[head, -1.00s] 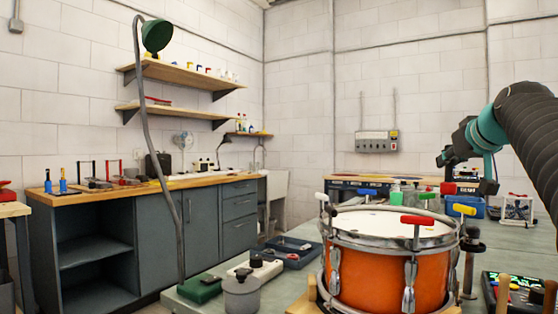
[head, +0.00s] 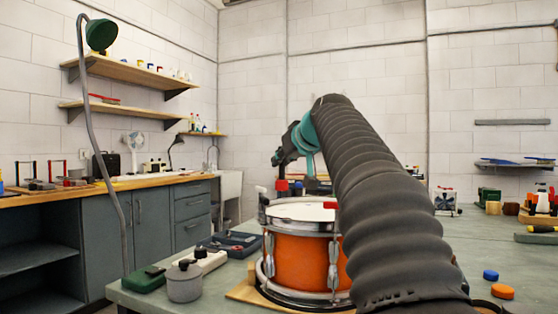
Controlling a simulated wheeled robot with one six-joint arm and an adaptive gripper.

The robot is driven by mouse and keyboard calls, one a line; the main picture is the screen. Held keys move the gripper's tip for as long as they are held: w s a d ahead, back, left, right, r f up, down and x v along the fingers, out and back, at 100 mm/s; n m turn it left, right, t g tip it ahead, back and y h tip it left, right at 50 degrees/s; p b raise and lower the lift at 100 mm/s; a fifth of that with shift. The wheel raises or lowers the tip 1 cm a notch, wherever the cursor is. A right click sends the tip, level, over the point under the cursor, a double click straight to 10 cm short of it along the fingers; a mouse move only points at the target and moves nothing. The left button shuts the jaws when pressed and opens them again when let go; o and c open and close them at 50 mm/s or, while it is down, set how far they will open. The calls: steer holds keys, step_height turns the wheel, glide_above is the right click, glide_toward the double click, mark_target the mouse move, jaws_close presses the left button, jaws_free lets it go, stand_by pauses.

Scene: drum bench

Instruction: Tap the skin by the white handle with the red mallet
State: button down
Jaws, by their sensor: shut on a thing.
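The orange drum (head: 300,258) stands on the bench with its pale skin (head: 300,212) facing up. The white handle (head: 261,189) rises at the rim's left side. A red handle (head: 329,205) shows at the near right rim, partly covered by my arm. My gripper (head: 288,178) is above the far left part of the drum, small and dark in the view. It is shut on the red mallet (head: 282,185), of which only a red part shows. I cannot tell whether the mallet touches the skin. The drum's right side and other handles are hidden behind my arm.
A green case (head: 143,278), a lidded grey pot (head: 184,281) and a white power strip (head: 203,262) sit left of the drum. A blue cap (head: 490,274) and an orange cap (head: 502,291) lie at right.

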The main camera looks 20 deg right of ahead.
mark_target(283, 177)
step_height(283, 177, down, 6)
steer(key=b, duration=0.5)
steer(key=shift+r+p, duration=0.75)
step_height(283, 177, up, 5)
steer(key=p, duration=0.5)
